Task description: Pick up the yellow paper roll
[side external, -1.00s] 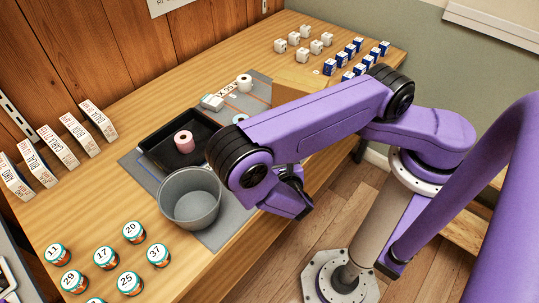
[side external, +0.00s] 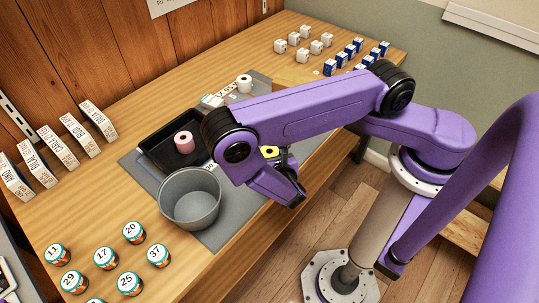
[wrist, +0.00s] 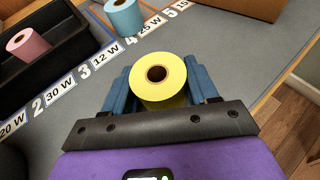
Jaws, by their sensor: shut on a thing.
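The yellow paper roll (wrist: 160,82) stands between the two blue fingers of my gripper (wrist: 160,90) in the wrist view, with its open core facing the camera. The fingers are shut on its sides. In the side external view, a part of the yellow roll (side external: 269,152) shows just behind my wrist; most of my gripper is hidden there by my arm.
A black tray (wrist: 62,58) holds a pink roll (wrist: 28,44). A blue roll (wrist: 124,16) stands by the number 4 label on the grey mat. A grey bin (side external: 190,198) stands in front of the tray.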

